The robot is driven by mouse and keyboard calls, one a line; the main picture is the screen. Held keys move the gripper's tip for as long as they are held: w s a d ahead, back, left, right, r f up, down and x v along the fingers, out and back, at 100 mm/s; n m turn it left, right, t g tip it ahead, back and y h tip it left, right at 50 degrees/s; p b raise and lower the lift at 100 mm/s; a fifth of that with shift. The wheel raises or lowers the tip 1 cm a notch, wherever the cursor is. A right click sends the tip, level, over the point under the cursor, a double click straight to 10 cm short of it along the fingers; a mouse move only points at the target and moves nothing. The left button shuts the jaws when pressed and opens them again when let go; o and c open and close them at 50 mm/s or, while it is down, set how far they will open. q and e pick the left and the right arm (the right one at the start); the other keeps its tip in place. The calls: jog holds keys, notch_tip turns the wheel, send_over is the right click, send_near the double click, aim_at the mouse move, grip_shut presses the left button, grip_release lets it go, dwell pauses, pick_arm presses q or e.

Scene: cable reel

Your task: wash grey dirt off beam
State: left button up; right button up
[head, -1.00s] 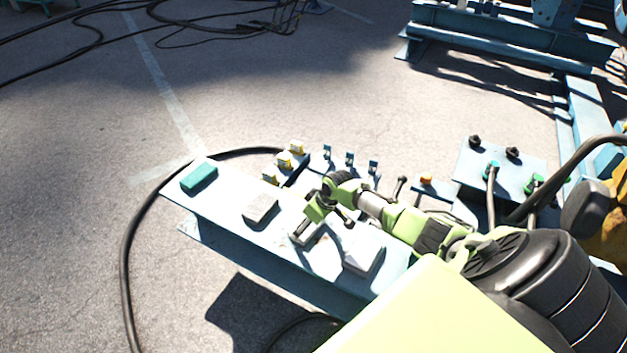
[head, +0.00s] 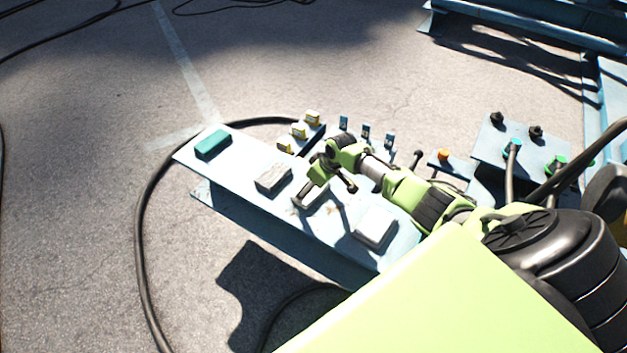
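The light blue beam (head: 236,166) lies across the middle of the head view, its flat top facing up. A small brownish smudge (head: 332,210) shows on its top; I cannot clearly make out grey dirt. On the top sit a teal block (head: 212,144), a grey-beige block (head: 273,178), a whitish block (head: 316,199) and a pale grey block (head: 375,227). My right gripper (head: 305,195), on the arm from the right, points down at the whitish block and partly covers it. Whether its fingers grip the block cannot be told. My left gripper is out of view.
Small yellow-topped parts (head: 299,131) and blue upright clips (head: 365,131) stand along the beam's far side. A panel with cable connectors (head: 525,150) is at the right. A black cable (head: 143,230) loops around the beam's left end. Open pavement lies to the left.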

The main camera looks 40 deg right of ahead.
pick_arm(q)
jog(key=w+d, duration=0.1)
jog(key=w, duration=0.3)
pick_arm(e)
jog(key=shift+f, duration=0.15)
notch_tip(320, 180, up, 3)
jog(key=p, duration=0.3)
jog(key=shift+w, duration=0.1)
notch_tip(320, 180, up, 2)
jog(key=shift+r+p, duration=0.1)
jog(key=shift+p, duration=1.05)
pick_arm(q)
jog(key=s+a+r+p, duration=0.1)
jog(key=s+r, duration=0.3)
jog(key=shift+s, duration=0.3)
pick_arm(e)
jog(key=shift+r, duration=0.5)
pick_arm(q)
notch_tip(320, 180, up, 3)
jog(key=p, duration=0.3)
pick_arm(e)
notch_tip(320, 180, up, 3)
